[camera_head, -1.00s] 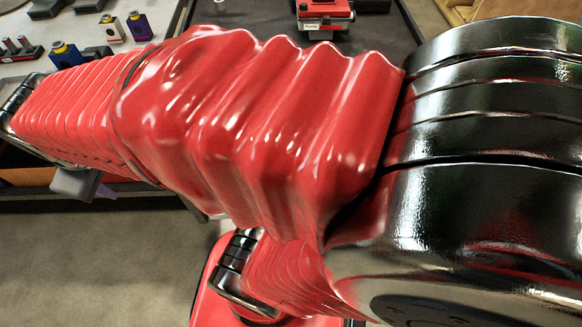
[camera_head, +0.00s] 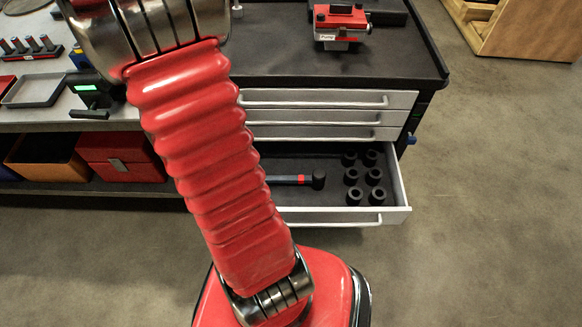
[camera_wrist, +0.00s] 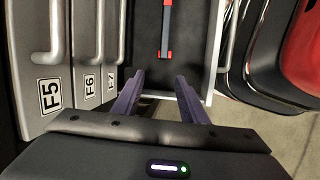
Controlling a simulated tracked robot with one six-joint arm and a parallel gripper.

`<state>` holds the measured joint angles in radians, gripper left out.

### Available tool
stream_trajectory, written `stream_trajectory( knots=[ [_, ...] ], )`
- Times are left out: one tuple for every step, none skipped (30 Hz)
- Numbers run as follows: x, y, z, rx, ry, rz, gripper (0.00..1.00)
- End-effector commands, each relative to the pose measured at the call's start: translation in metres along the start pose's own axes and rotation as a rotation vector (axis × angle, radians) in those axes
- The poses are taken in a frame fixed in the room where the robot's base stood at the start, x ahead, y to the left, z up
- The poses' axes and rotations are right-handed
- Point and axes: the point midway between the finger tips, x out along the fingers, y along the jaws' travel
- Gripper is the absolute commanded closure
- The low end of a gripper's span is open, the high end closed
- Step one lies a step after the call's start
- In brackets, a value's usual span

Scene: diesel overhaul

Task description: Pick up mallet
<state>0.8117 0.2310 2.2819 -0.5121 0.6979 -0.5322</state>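The mallet (camera_head: 317,180) has a black head and a dark handle with a red band. It lies in the open drawer (camera_head: 398,185) of the cabinet; my red arm hides the left end of the mallet in the head view. In the wrist view, part of the mallet (camera_wrist: 166,28), dark with red bands, lies ahead of my gripper (camera_wrist: 160,79). My gripper's two purple-grey fingers are spread apart with nothing between them. My gripper is hidden in the head view.
Several black sockets (camera_head: 353,175) stand in the drawer, right of the mallet. Closed drawers (camera_head: 320,99) with bar handles are above. A red pump (camera_head: 340,22) sits on the cabinet top. A red bin (camera_head: 120,150) is under the left bench.

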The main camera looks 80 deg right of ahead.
Motion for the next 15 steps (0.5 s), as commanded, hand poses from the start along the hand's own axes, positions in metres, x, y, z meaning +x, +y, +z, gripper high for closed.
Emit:
stream_trajectory(
  knots=[
    [0.018, 0.004, 0.009, -0.009, -0.023, -0.021, 0.61],
    [0.026, 0.007, 0.014, -0.017, -0.033, -0.030, 0.61],
    [0.038, 0.009, 0.021, -0.029, -0.047, -0.043, 0.61],
    [0.048, 0.011, 0.026, -0.038, -0.058, -0.054, 0.61],
    [0.057, 0.012, 0.032, -0.047, -0.068, -0.065, 0.61],
    [0.068, 0.013, 0.038, -0.060, -0.079, -0.080, 0.61],
    [0.077, 0.014, 0.043, -0.068, -0.087, -0.089, 0.61],
    [0.085, 0.015, 0.048, -0.077, -0.093, -0.099, 0.61],
    [0.094, 0.015, 0.054, -0.087, -0.101, -0.112, 0.61],
    [0.100, 0.015, 0.057, -0.094, -0.106, -0.119, 0.61],
    [0.106, 0.015, 0.061, -0.101, -0.110, -0.127, 0.61],
    [0.112, 0.015, 0.065, -0.108, -0.115, -0.136, 0.61],
    [0.116, 0.015, 0.067, -0.113, -0.117, -0.141, 0.61],
    [0.119, 0.014, 0.069, -0.117, -0.120, -0.146, 0.61],
    [0.122, 0.014, 0.071, -0.121, -0.122, -0.150, 0.61]
  ],
)
